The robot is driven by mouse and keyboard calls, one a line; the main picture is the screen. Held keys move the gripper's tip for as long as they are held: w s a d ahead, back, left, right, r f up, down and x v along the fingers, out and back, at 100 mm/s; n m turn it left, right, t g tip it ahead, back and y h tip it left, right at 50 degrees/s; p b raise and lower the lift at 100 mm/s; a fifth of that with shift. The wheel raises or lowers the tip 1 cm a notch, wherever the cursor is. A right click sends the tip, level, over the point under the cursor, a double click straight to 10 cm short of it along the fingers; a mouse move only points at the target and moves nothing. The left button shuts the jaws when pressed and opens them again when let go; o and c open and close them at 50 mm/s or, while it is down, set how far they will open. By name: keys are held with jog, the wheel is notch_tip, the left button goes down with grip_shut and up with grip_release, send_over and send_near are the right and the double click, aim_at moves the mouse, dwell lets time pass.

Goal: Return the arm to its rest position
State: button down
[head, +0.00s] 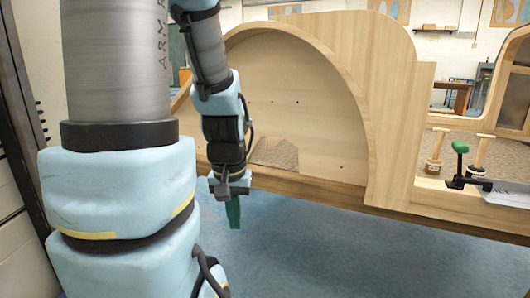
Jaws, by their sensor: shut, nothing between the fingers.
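My gripper (233,212) hangs at the end of my arm in the left middle of the head view, pointing down. Its green fingers are together and hold nothing. It is over the blue floor, in front of the lower edge of the wooden bodyframe (395,110). I cannot tell how far it is from the wood. My arm is bent, with its big grey and light blue links filling the left of the view.
The bodyframe has a large round wheel arch (300,105). At right, a green-topped clamp (460,147) and small wooden posts (436,145) stand on its ledge. A dark upright frame (22,120) is close at far left. The blue floor (340,255) at the front is clear.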

notch_tip(320, 180, up, 18)
jog(key=p, duration=1.5)
jog(key=shift+f, duration=0.2)
